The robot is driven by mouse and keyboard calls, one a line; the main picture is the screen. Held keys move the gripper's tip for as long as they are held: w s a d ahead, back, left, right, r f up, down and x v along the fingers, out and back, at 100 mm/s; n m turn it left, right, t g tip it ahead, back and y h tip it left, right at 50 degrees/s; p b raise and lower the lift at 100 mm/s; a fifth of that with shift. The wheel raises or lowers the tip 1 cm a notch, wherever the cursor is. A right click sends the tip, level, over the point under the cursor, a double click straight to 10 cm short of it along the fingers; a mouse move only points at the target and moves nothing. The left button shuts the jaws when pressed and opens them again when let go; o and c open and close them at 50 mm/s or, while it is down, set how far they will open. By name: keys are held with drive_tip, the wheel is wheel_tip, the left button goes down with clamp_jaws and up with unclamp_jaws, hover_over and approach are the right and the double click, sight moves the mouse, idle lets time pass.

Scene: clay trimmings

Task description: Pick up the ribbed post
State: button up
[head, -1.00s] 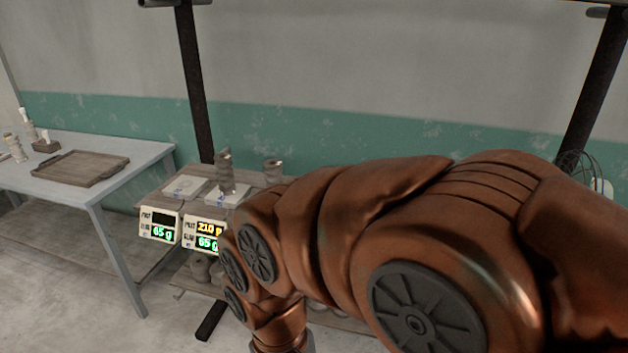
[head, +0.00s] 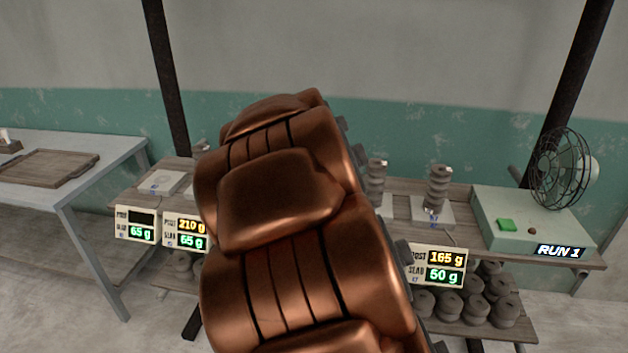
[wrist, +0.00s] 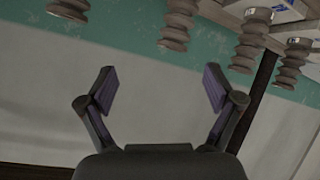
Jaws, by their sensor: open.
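Several grey ribbed posts stand on a wooden shelf bench (head: 462,214). In the head view one ribbed post (head: 437,187) stands on a white scale at the right, and another (head: 376,180) stands just right of my arm. A third (head: 201,148) barely shows at the arm's left edge. In the tilted, upside-down wrist view, posts hang along the top, including one at centre (wrist: 178,25) and one at right (wrist: 252,40). My gripper (wrist: 159,88) is open and empty, apart from the posts. It is hidden in the head view. I cannot tell which post is meant.
Weight displays (head: 437,266) line the bench front. A green-grey box (head: 530,225) with a wire fan (head: 563,170) stands at the right end. Grey ringed pieces (head: 475,308) fill the lower shelf. A table with a wooden tray (head: 45,168) stands at left.

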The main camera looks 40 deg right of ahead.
drive_tip(key=w+d+n+t, duration=0.2)
drive_tip(key=w+d+t, duration=0.3)
drive_tip(key=d, duration=0.5)
wheel_tip(320, 180, down, 6)
drive_tip(key=s+a+n+t+y+b, duration=0.1)
drive_tip(key=a+n+t+y+b, duration=0.15)
drive_tip(key=t+y, duration=0.4)
drive_tip(key=w+g+y+p, duration=0.1)
drive_tip(key=w+p, duration=0.1)
drive_tip(key=w, duration=0.5)
drive_tip(key=shift+w+d+n, duration=0.15)
drive_tip(key=shift+d+n, duration=0.2)
drive_tip(key=shift+d, duration=0.05)
drive_tip(key=shift+y, duration=0.25)
drive_tip(key=shift+c, duration=0.3)
clamp_jaws()
